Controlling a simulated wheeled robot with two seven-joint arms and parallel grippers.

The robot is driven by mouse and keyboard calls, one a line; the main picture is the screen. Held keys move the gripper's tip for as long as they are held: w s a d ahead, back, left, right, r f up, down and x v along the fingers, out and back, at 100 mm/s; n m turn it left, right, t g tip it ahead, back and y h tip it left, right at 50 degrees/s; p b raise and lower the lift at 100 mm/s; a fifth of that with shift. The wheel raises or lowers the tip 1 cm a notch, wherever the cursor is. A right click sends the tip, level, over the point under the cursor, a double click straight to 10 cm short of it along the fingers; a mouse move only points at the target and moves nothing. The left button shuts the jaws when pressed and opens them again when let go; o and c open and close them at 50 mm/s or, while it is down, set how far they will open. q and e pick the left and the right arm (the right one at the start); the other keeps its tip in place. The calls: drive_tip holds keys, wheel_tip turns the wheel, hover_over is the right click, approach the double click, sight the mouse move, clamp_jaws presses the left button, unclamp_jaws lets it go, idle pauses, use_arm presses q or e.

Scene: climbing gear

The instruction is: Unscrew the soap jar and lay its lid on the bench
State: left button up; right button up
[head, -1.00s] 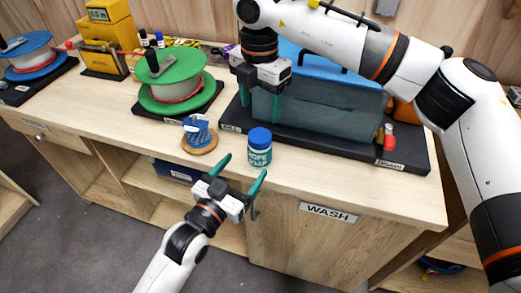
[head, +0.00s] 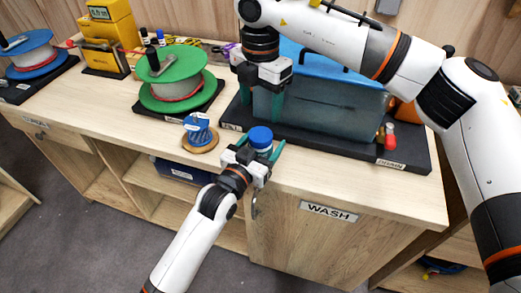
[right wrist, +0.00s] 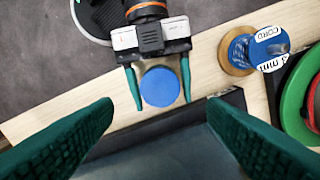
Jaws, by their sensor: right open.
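The soap jar, a white and teal jar with a blue lid (head: 260,137), stands upright near the bench's front edge. The lid is on it and shows from above in the right wrist view (right wrist: 160,87). My left gripper (head: 262,153) reaches in from the front with a finger on each side of the jar. In the right wrist view a small gap shows between each finger and the lid, so it looks open. It hides most of the jar's body and label. My right gripper (head: 262,103) is open and empty, pointing down in front of the blue-lidded tank.
The wash tank (head: 335,112) stands on a dark tray behind the jar. A blue cord spool (head: 197,126) on a wooden disc is left of the jar, with a green reel (head: 172,90) behind it. The bench (head: 350,185) is bare right of the jar.

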sight(261, 134)
use_arm(q)
clamp_jaws()
use_arm(e)
drive_tip(key=m, duration=0.3)
drive_tip(key=shift+m, duration=0.4)
drive_tip(key=shift+f+m, duration=0.3)
wheel_tip(261, 134, down, 7)
drive_tip(key=shift+f, duration=0.2)
drive_tip(key=shift+c, duration=0.4)
